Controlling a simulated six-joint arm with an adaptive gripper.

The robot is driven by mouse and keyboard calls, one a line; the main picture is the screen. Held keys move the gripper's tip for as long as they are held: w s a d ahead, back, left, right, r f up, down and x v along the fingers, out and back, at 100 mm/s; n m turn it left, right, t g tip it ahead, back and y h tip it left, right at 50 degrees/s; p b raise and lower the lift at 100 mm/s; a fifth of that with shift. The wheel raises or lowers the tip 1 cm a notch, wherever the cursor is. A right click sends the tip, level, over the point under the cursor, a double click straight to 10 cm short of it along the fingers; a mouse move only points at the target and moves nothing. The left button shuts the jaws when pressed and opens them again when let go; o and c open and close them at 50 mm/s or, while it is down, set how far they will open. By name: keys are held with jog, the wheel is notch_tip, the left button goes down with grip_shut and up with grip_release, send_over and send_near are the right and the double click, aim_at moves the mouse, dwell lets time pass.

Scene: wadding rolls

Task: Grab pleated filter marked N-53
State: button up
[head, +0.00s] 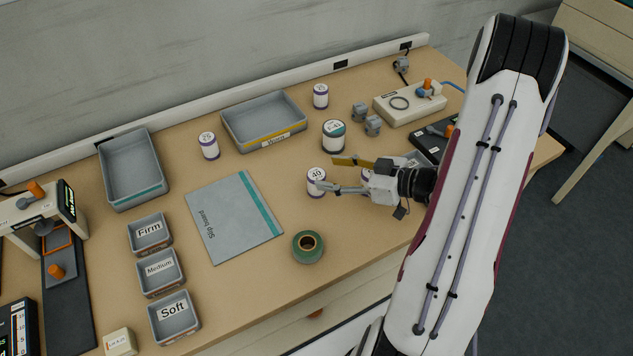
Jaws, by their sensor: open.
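No item clearly marked N-53 can be read in the head view. Several white cylinders stand on the table. One marked 40 (315,178) is just left of my gripper (328,173), with the lower fingertip overlapping it in the picture; I cannot tell whether they touch. A wider cylinder with a dark teal band (333,136) stands just behind the upper finger, its mark too small to read. One marked 25 (209,146) stands further left, and another (320,96) stands at the back right of the long bin. My gripper is open, its fingers pointing left, with nothing held.
A long grey bin (238,130) and another grey bin (115,172) stand at the back. Bins labelled Firm (134,243), Medium (145,285) and Soft (154,325) stand left of the slip board (225,225). A green tape roll (308,247) lies in front of my gripper.

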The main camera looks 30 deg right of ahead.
aim_at(319, 175)
jog(key=shift+w+a+f, duration=1)
jog(key=shift+w+a, duration=0.1)
jog(key=shift+a, duration=0.05)
jog(key=shift+x, duration=0.8)
jog(key=c, duration=1.2)
